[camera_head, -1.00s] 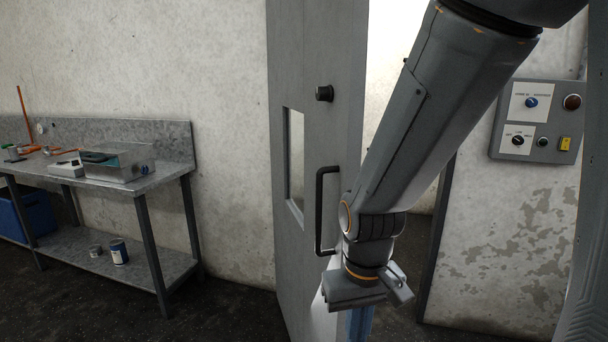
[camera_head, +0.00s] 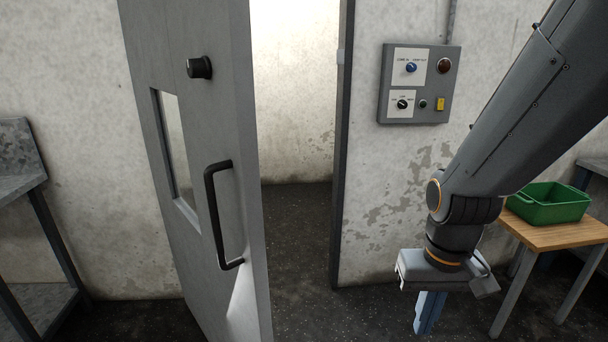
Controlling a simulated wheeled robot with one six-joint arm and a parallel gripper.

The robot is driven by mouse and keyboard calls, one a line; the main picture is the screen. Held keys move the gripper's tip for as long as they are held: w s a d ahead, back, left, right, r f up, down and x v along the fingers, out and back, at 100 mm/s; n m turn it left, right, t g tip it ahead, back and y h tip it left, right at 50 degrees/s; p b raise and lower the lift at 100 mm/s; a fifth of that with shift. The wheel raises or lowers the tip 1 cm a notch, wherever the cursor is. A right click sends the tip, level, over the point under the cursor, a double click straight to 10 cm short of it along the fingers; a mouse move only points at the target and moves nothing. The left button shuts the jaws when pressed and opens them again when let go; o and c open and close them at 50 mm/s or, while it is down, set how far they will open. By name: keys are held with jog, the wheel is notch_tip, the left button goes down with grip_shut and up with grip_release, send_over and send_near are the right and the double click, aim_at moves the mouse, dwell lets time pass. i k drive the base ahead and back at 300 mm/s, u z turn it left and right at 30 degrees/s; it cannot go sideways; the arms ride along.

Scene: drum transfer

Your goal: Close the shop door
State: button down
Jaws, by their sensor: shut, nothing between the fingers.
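The grey shop door (camera_head: 185,135) stands open on the left, swung out from its frame. It has a dark pull handle (camera_head: 212,220), a round black knob (camera_head: 199,67) above it and a narrow window (camera_head: 176,150). The dark door frame edge (camera_head: 342,150) and the open doorway (camera_head: 295,110) show to its right. My gripper (camera_head: 430,312) is at the lower right, pointing down, in front of the wall right of the doorway. It is shut and empty, well apart from the door and its handle.
A control panel (camera_head: 419,84) with knobs and a yellow switch hangs on the wall right of the doorway. A green crate (camera_head: 548,205) sits on a wooden-topped table (camera_head: 560,236) at the right. A metal bench (camera_head: 20,165) stands at the left. The floor before the doorway is clear.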

aim_at(218, 252)
jog(key=z, duration=1.35)
jog(key=i, duration=0.15)
jog(key=u, duration=2.85)
